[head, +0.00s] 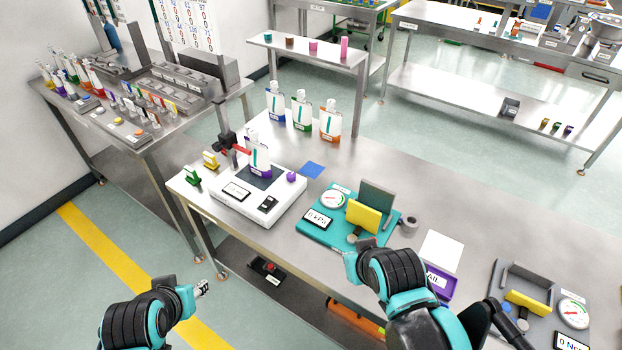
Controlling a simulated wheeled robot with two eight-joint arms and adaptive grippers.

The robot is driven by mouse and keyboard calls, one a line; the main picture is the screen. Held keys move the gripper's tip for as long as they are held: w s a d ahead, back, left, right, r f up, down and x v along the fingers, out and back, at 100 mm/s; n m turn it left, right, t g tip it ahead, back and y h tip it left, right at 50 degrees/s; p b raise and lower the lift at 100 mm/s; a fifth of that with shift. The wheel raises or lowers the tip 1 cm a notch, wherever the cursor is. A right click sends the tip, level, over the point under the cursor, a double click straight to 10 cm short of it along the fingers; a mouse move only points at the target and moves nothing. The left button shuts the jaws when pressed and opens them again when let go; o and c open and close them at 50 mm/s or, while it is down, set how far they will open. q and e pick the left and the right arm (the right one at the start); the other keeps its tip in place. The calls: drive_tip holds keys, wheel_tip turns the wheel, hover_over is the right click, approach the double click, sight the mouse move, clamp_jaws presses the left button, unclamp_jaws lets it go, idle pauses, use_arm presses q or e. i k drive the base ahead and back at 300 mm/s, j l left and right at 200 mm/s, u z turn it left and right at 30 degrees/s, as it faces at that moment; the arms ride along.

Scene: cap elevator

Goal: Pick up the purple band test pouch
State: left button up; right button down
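The purple band test pouch (260,158) stands upright on the white bench device (238,213), a clear and white pouch with a purple band near its bottom. A red clamp-like part (241,149) on a dark post is just left of it; I cannot tell whether they touch. My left gripper (203,288) is low at the left, off the table's front edge and well away from the pouch. My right gripper (364,244) is near the teal gauge fixture, to the right of and nearer than the pouch. Its fingers are mostly hidden, and neither gripper's opening shows clearly.
Blue, green and orange band pouches (302,111) stand behind the device. A purple knob (291,177) is on the device's right side. The teal fixture (312,228) with a gauge and yellow block stands to the right. Small green and yellow clips (193,176) sit at the left edge.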

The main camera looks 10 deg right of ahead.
sight(259, 162)
drive_tip(key=i+j+z, duration=0.2)
drive_tip(key=j+z, duration=0.25)
drive_tip(key=i+j+z, duration=0.2)
drive_tip(key=z, duration=0.2)
drive_tip(key=j, duration=0.05)
